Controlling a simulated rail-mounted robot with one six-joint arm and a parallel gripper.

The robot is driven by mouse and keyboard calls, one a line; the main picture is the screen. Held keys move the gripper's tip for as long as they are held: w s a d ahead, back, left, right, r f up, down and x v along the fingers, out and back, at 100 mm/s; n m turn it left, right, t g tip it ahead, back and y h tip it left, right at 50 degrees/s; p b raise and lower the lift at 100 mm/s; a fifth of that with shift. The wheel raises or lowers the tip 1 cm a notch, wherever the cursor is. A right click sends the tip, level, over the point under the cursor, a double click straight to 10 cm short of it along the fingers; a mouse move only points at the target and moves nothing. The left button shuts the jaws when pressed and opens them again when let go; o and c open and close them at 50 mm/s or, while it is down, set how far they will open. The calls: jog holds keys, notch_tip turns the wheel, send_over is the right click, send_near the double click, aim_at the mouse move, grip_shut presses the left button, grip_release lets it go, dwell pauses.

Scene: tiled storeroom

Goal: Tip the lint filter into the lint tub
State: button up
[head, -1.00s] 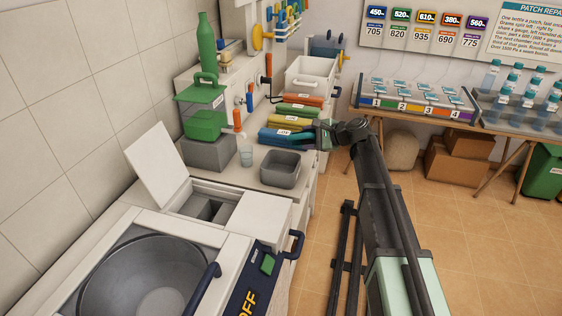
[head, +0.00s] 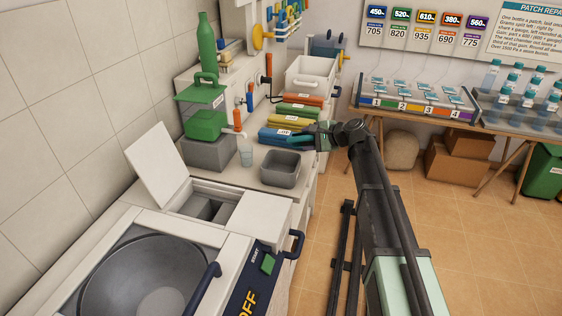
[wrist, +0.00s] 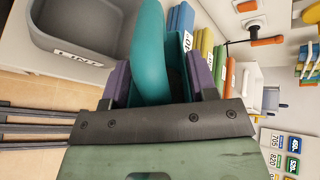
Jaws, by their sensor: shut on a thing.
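The lint tub (head: 281,169) is a grey open bin on the bench top, and its LINT label shows in the wrist view (wrist: 78,55). My gripper (head: 314,138) is behind and to the right of the tub, at the edge of the bench. In the wrist view its purple fingers (wrist: 158,82) are shut on a teal curved piece (wrist: 151,45), which I take to be the lint filter. The tub lies to its left there. The filter's far end is cut off by the top of the picture, so I cannot tell whether it carries lint.
Folded blue, yellow, green and orange cloths (head: 296,113) lie just behind my gripper. In front is a white machine with a raised lid (head: 157,172) over an open slot.

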aim_at(302, 139)
jog(key=shift+s+f+n+t+h, duration=0.1)
jog(key=shift+f+n+t+h, duration=0.2)
jog(key=shift+n, duration=0.1)
dwell(0.4)
jog(key=shift+s+a+r+n+h+p, duration=0.4)
jog(key=shift+s+a+r+p, duration=0.1)
jog(key=shift+a+p, duration=0.05)
dwell(0.6)
jog(key=shift+s+a+f+n+t+h+b, duration=0.2)
jog(key=shift+f+n+t+h+b, duration=0.2)
jog(key=shift+n+t, duration=0.15)
dwell(0.5)
jog(key=shift+s+a+r+n+t+h+p, duration=0.15)
jog(key=shift+s+r+n+t+h+p, duration=0.05)
jog(key=shift+r+n+t+h+p, duration=0.2)
dwell(0.8)
jog(key=shift+s+a+f+n+t+h+b, duration=0.3)
jog(key=shift+f+n+t+b, duration=0.15)
jog(key=shift+f+n+b, duration=0.15)
dwell(0.6)
jog(key=shift+s+a+r+n+t+h, duration=0.45)
jog(key=shift+s+r+n+t+h, duration=0.05)
jog(key=shift+n+t, duration=0.45)
dwell(1.6)
